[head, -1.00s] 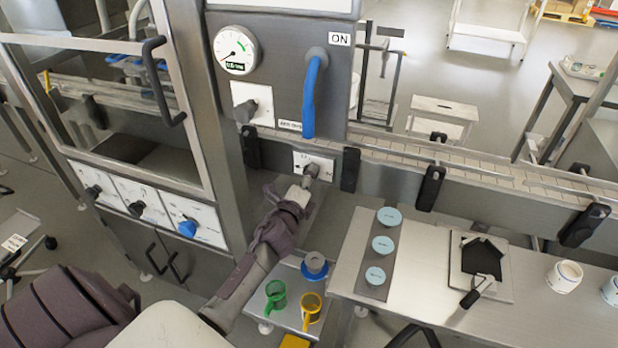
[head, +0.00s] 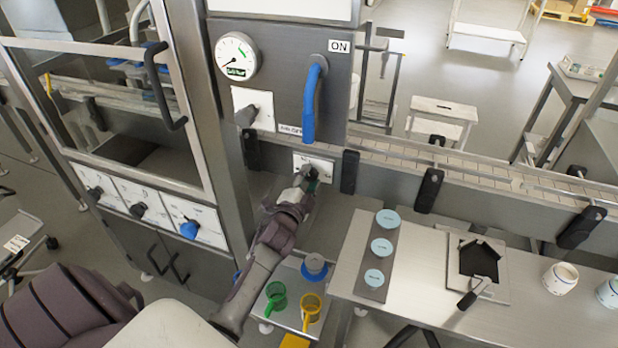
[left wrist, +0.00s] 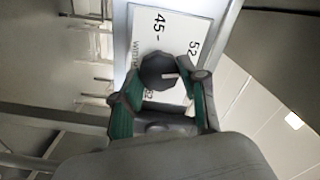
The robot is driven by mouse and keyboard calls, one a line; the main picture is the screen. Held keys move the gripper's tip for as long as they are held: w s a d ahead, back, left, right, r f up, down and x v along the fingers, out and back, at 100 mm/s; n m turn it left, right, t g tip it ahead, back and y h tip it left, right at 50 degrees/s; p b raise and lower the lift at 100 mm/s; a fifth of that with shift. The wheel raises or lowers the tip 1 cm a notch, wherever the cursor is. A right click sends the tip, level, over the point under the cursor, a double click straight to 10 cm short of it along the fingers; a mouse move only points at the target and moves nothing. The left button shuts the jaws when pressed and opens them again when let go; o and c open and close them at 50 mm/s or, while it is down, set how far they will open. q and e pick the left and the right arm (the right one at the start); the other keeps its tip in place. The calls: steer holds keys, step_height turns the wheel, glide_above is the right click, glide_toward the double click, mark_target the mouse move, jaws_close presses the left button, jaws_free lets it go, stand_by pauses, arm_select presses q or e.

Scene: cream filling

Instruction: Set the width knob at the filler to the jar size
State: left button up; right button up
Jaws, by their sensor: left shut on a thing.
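The width knob (head: 310,171) is dark and sits on a white plate (head: 327,166) on the filler's front, below the blue lever. In the left wrist view the knob (left wrist: 155,70) is round and black, with a short pale mark pointing right. Its plate (left wrist: 148,37) reads 45 and 52; a third number is partly hidden. My left gripper (head: 304,182) is at the knob; in the left wrist view its green-padded fingers (left wrist: 158,88) are shut on it from both sides. White jars (head: 561,278) stand on the bench at the right. My right gripper is not in view.
The blue lever (head: 311,100) hangs above the plate, with another dark knob (head: 246,115) to its left. The conveyor (head: 450,170) runs right with black clamps. Below are green (head: 275,296) and yellow (head: 311,308) cups and the bench (head: 420,285) with light-blue discs.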

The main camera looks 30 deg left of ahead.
arm_select(q)
steer(key=shift+n, duration=0.4)
steer(key=shift+f, duration=0.1)
steer(key=o, duration=1.1)
steer(key=shift+o, duration=0.2)
steer(key=v, duration=1.2)
steer(key=shift+s, duration=0.1)
